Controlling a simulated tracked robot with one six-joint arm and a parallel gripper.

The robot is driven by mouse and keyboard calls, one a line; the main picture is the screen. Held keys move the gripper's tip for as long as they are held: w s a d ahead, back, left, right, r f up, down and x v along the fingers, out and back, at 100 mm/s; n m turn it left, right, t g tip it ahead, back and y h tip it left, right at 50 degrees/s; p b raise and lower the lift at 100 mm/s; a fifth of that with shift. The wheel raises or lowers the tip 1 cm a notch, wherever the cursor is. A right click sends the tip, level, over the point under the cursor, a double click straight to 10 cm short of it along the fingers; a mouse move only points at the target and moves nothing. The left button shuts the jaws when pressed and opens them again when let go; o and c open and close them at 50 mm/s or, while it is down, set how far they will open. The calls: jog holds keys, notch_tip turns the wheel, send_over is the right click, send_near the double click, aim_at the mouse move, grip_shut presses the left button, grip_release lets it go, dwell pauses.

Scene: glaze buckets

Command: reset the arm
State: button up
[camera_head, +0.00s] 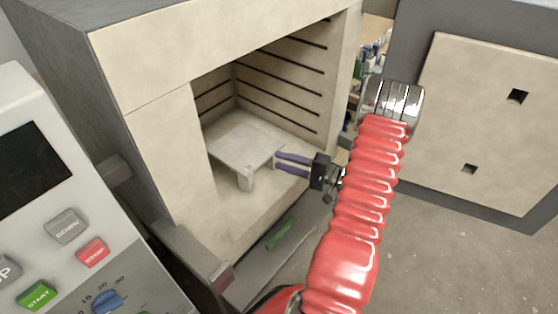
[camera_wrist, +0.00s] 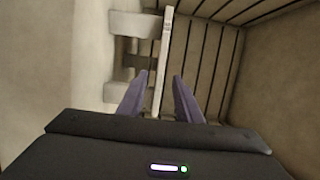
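My gripper (camera_head: 277,160) reaches into the open kiln (camera_head: 160,130) from the right. Its two purple fingers are apart. In the wrist view my gripper (camera_wrist: 160,76) has the thin edge of a pale kiln shelf (camera_wrist: 161,60) lined up between its fingers, with a gap on each side. I cannot tell whether the fingertips reach past the edge. In the head view the shelf (camera_head: 238,140) stands level on short legs above the kiln floor. No object is held. My red-sleeved arm covers part of the view on the right.
The kiln's inner walls carry dark grooves (camera_head: 290,78). The kiln door (camera_head: 490,110) stands open at the right. A control panel (camera_head: 70,220) with buttons is at the left. A green object (camera_head: 280,233) lies below the opening. Bare floor (camera_head: 450,260) shows at the lower right.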

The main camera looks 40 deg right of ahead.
dwell(0.7)
jog(key=s+a+f+g, duration=0.1)
jog(key=a+f+m+g+y, duration=0.1)
jog(key=a+f, duration=0.1)
jog(key=s+a+f+m+g, duration=0.1)
jog(key=shift+s+a+f, duration=0.2)
jog(key=shift+s+a, duration=0.05)
jog(key=shift+s, duration=0.1)
jog(key=s+a+r+n+g+h, duration=0.1)
jog(key=s+a+r+n+g, duration=0.25)
jog(key=s+a+g, duration=0.35)
jog(key=s+a+r+n+g+h, duration=0.1)
jog(key=s+a+r+n+g, duration=0.15)
jog(key=a+r+g, duration=0.4)
jog(key=s+a+r+n+t+h, duration=0.3)
jog(key=a+r+n, duration=0.6)
jog(key=a+r, duration=0.7)
jog(key=r+t+h, duration=0.1)
jog(key=t+h, duration=0.1)
jog(key=h, duration=0.1)
jog(key=shift+t, duration=0.35)
